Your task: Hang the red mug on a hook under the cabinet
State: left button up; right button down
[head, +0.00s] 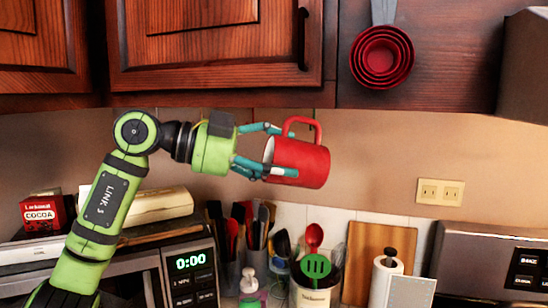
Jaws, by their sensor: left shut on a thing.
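The red mug (303,163) is in the air just below the wooden wall cabinet (215,45). Its handle points up, close to the cabinet's lower edge, and its open end faces left toward my gripper. My left gripper (268,153) is shut on the mug at its rim side, with teal fingers above and below. I cannot clearly see a hook under the cabinet; thin vertical lines show behind the arm and handle, but I cannot tell what they are. My right gripper is not in view.
Red measuring cups (382,57) hang on the cabinet front at right. Below stand a microwave (190,278), utensil crocks (316,291), a cutting board (366,252) and a paper towel roll (384,280). A cocoa box (42,213) is at left.

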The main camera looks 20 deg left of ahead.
pick_arm(q)
jog(key=w+f+p, duration=0.1)
jog(key=w+p, duration=0.3)
jog(key=w, duration=0.3)
dwell(0.7)
dwell(0.4)
jog(key=o, duration=1.5)
jog(key=shift+c, duration=0.2)
jog(key=shift+s, duration=0.1)
jog(key=v, duration=1.2)
